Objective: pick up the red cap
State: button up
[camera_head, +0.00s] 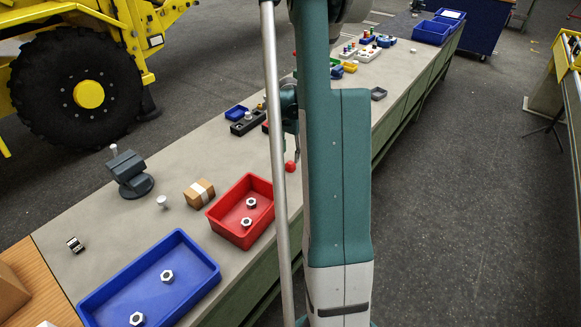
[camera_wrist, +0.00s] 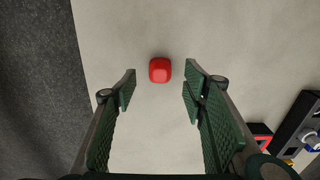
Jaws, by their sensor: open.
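The red cap (camera_wrist: 160,70) is a small rounded red block on the grey bench top. In the wrist view it lies ahead of my gripper, roughly midway between the lines of the two fingers and just past their tips. In the head view the cap (camera_head: 290,166) shows as a small red spot between the silver pole and my arm. My gripper (camera_wrist: 159,88) is open and empty, with green ridged pads on both fingers. In the head view most of the gripper is hidden behind my arm.
A red bin (camera_head: 212,214) and a blue bin (camera_head: 91,303) with hex nuts stand in front on the bench (camera_head: 110,225), near a cardboard box (camera_head: 199,193) and a vise (camera_head: 129,173). In the wrist view a black block (camera_wrist: 291,124) lies at right. The bench around the cap is clear.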

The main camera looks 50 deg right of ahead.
aim_at(289, 164)
jog(key=shift+f, duration=0.6)
jog(key=shift+f, duration=0.15)
jog(key=shift+a+f+b, duration=0.1)
jog(key=shift+f+b, duration=0.25)
jog(key=shift+f, duration=2.15)
jog(key=c, duration=1)
